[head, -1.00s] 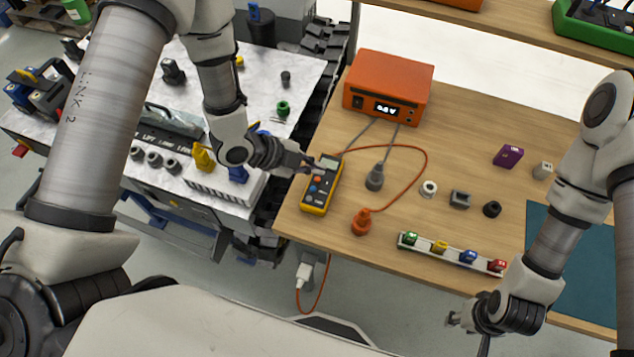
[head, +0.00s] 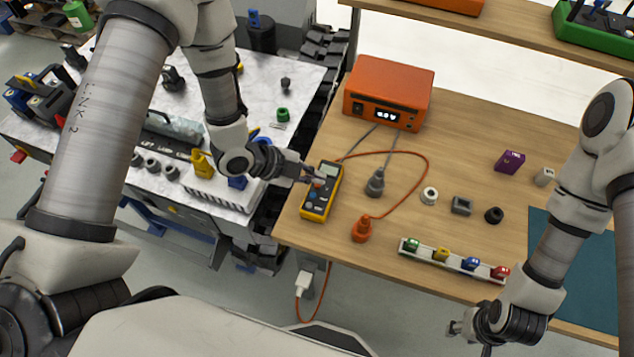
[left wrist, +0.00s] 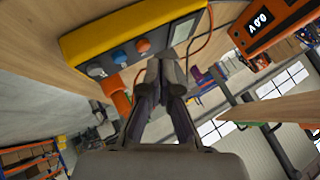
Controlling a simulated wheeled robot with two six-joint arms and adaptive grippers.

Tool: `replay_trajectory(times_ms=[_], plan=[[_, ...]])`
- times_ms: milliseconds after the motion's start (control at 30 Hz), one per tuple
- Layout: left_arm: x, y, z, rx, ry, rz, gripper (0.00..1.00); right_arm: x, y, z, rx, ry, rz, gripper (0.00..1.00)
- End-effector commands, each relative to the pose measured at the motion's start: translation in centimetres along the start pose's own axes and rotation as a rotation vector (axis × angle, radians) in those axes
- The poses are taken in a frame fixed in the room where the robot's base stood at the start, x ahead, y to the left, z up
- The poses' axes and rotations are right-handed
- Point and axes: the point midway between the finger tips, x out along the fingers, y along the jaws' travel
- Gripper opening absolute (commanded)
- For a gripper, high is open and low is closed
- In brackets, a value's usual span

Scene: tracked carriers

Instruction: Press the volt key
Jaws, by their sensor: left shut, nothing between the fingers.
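A yellow and dark handheld meter (head: 317,207) lies on the wooden bench near its left edge. It has a grey screen and several coloured round keys; the key labels are too small to read.
An orange supply box (head: 388,88) with a lit display stands behind the meter. A grey plug (head: 376,184) and an orange plug (head: 362,229) with an orange cable lie right of it. A strip of coloured blocks (head: 455,259) lies near the front edge.

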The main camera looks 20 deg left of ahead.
Motion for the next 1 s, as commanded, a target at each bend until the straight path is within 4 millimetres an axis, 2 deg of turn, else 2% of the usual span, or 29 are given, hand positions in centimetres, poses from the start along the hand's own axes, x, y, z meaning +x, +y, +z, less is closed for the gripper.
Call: replay_trajectory(times_ms=[1000], plan=[[0.58,0.44,0.41,0.000,0.000,0.000,0.00,0.71,0.00,0.00,0.000,0.000,0.000,0.40]])
